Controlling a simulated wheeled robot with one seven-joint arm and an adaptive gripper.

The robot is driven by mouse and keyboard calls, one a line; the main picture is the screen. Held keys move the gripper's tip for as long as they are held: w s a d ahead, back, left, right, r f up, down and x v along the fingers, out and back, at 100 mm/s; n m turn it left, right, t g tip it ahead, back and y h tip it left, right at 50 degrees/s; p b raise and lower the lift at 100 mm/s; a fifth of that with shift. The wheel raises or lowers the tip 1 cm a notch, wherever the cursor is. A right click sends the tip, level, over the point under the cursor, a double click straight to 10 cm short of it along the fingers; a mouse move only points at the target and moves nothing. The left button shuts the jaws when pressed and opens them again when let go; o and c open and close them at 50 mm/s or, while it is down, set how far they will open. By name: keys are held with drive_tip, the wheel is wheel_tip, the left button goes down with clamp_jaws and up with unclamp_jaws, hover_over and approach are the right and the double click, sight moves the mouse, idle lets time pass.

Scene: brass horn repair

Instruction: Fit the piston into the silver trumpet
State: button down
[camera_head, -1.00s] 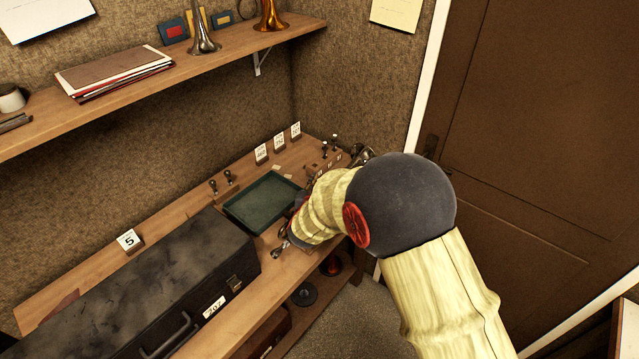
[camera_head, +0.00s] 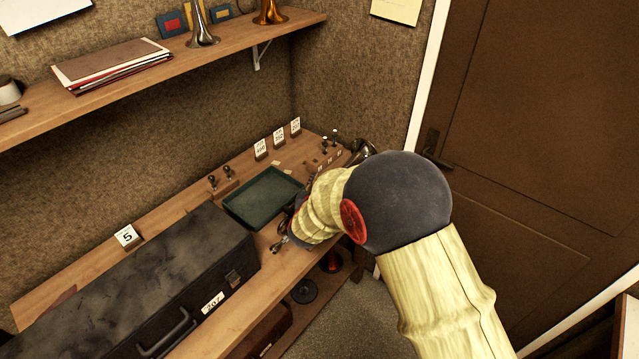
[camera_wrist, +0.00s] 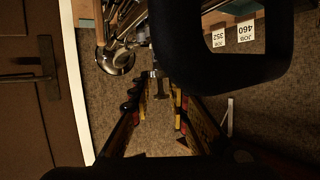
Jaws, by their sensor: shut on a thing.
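In the wrist view my gripper (camera_wrist: 161,92) reaches up from the bottom, its two fingers shut on a small, dark metal part, the piston (camera_wrist: 160,80); little of it shows. Just beyond the fingertips, at the upper left, is a silver trumpet with its bell (camera_wrist: 115,62) and tubing. The black wrist body hides part of this area, and I cannot tell whether the piston touches the trumpet.
A green tray (camera_head: 236,211) lies on the bench left of my wrist, with a large black case (camera_head: 150,275) nearer. Numbered cards (camera_head: 278,139) and a wooden holder with small parts (camera_head: 325,150) stand behind. A shelf (camera_head: 225,50) overhangs the bench; a brown door (camera_head: 540,120) is at the right.

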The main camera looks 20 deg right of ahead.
drive_tip(key=shift+f+b, duration=0.95)
drive_tip(key=shift+f, duration=0.4)
drive_tip(key=c, duration=1.6)
unclamp_jaws()
drive_tip(key=shift+f, duration=0.1)
drive_tip(key=shift+s, duration=0.1)
drive_tip(key=shift+s, duration=0.1)
drive_tip(key=v, duration=1.1)
drive_tip(key=shift+s+a+r, duration=0.25)
